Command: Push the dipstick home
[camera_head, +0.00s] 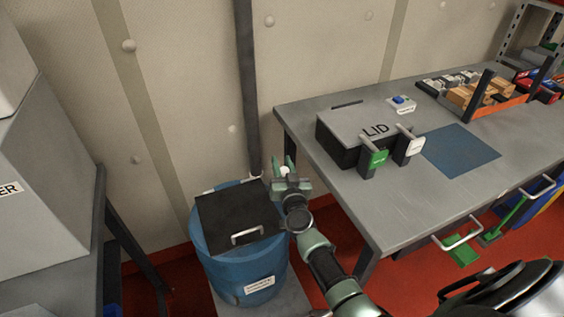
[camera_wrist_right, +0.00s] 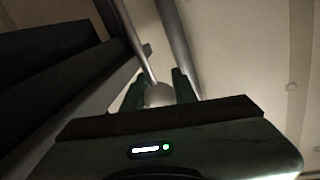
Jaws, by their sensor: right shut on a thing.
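How far the dipstick is in is hidden. My left gripper is out of view.
A dark vertical pipe (camera_head: 247,90) comes down behind the drum. The workbench (camera_head: 350,205) edge is close right of my gripper and carries a box marked LID (camera_head: 352,128), a blue mat (camera_head: 462,150) and an orange tray (camera_head: 497,106). A grey cabinet (camera_head: 40,170) stands left.

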